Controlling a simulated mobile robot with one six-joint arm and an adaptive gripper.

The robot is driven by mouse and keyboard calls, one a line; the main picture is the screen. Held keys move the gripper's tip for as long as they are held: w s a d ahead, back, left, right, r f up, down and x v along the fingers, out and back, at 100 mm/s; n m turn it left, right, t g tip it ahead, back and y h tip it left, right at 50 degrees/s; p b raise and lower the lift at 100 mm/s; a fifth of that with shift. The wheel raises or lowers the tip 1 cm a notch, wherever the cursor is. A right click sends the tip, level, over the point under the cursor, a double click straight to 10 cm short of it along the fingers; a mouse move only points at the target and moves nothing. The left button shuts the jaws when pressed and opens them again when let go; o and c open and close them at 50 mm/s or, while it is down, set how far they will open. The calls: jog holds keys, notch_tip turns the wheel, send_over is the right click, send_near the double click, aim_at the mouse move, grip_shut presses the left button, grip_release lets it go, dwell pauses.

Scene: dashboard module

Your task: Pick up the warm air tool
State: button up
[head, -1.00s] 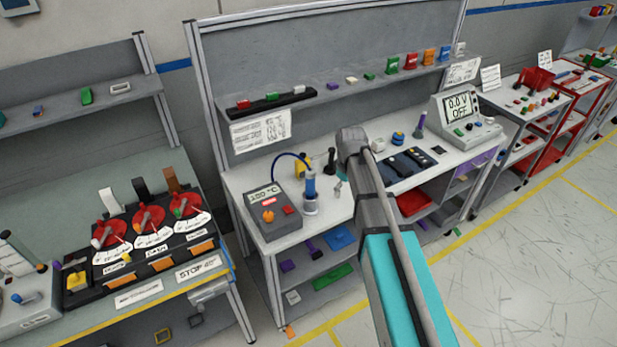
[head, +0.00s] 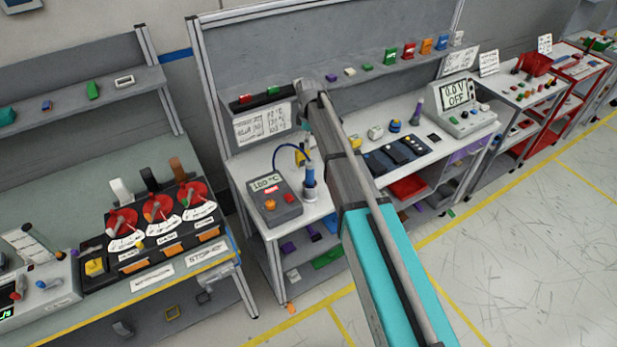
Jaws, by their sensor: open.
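The warm air tool (head: 310,176) appears to be the blue-handled tool standing upright in a light holder on the workbench. A curved dark blue hose links it to a grey control unit (head: 274,201) at its left, whose display appears to read 100 °C. My arm reaches up from the lower right, and its far end is above and behind the tool in the picture. I cannot make out my gripper or its fingers; the arm's end seems to hide them. The tool stands free, with nothing seen holding it.
A yellow item (head: 300,155) stands close behind the tool. Dark trays (head: 400,152) and a meter reading 0.0 V OFF (head: 460,105) are farther right. A shelf (head: 350,82) runs above the bench. A panel with red dials (head: 158,222) is on the left bench.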

aim_at(310, 169)
jog(key=shift+f, duration=0.1)
notch_tip(310, 169, down, 8)
jog(key=b, duration=0.8)
jog(key=shift+f+b, duration=0.2)
jog(key=shift+b, duration=0.1)
jog(key=shift+f, duration=0.1)
jog(key=f+b, duration=0.3)
jog(key=shift+s+f, duration=0.1)
jog(key=shift+s, duration=0.3)
jog(key=shift+f+b, duration=0.95)
jog(key=shift+b, duration=0.15)
jog(key=c, duration=1.2)
jog(key=shift+r, duration=0.2)
